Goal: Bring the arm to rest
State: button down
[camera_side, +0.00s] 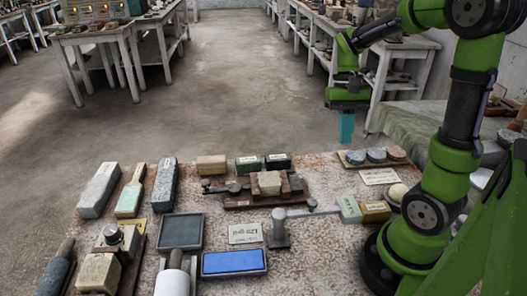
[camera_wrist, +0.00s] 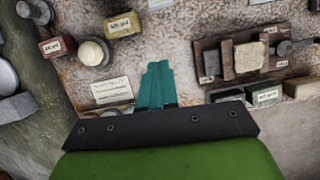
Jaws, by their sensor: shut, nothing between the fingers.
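My gripper (camera_side: 346,127) is at the end of the green arm, raised in the air past the far edge of the work table. Its teal fingers point down and are shut together, with nothing held. In the wrist view the gripper (camera_wrist: 157,78) shows teal fingers side by side over the table. The green arm reaches up from its base at the right and bends over at the top.
The speckled table (camera_side: 300,180) carries sharpening stones, a blue slab (camera_side: 234,262), a wooden holder with a pale block (camera_side: 267,184), round grey discs (camera_side: 376,155) and a plaster sphere (camera_wrist: 93,52). Other benches stand behind. The floor beyond the table is clear.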

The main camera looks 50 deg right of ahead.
jog(key=a+r+n+t, duration=0.2)
jog(key=a+t, duration=0.3)
jog(key=a, duration=0.3)
jog(key=a+r+n+t+h, duration=0.1)
jog(key=a+r+n+t, duration=0.2)
jog(key=a, duration=0.4)
jog(key=shift+w+a+r+n+t, duration=0.3)
jog(key=shift+w+a+r+t, duration=0.1)
jog(key=shift+r+t, duration=0.45)
